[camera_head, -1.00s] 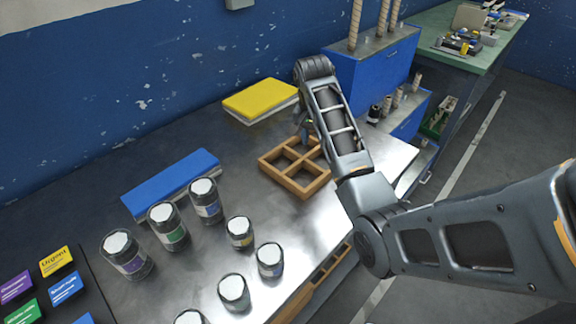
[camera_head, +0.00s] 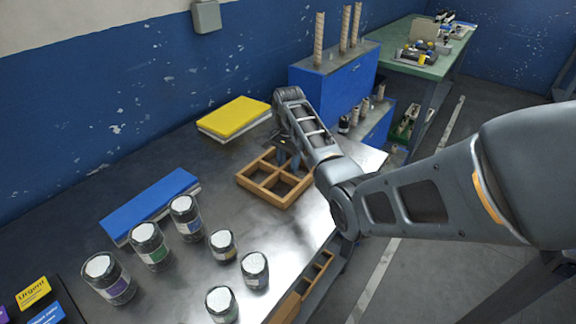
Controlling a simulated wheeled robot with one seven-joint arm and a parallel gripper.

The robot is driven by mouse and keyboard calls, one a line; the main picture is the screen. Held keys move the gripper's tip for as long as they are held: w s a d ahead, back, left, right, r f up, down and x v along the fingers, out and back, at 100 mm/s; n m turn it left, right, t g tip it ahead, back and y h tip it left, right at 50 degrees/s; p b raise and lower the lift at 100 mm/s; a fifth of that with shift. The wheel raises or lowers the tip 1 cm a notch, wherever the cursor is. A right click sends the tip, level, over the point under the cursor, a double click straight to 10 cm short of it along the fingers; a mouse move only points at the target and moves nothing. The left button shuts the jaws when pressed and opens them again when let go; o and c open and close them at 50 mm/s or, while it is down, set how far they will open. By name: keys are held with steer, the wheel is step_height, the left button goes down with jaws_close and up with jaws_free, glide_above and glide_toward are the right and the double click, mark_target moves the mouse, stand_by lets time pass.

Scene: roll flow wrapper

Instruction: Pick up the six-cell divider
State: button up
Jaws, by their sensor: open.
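The arm partly covers the gripper, so I cannot tell whether the fingers touch the divider's walls.
A yellow-topped stack (camera_head: 233,117) lies behind the divider, and a blue-topped one (camera_head: 150,205) lies to the left. Several lidded jars (camera_head: 151,246) stand at the front left. A blue cabinet (camera_head: 325,95) stands behind the arm. Bare metal surrounds the divider's left side.

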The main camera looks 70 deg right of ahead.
steer(key=shift+f, duration=0.25)
steer(key=shift+c, duration=0.4)
jaws_close()
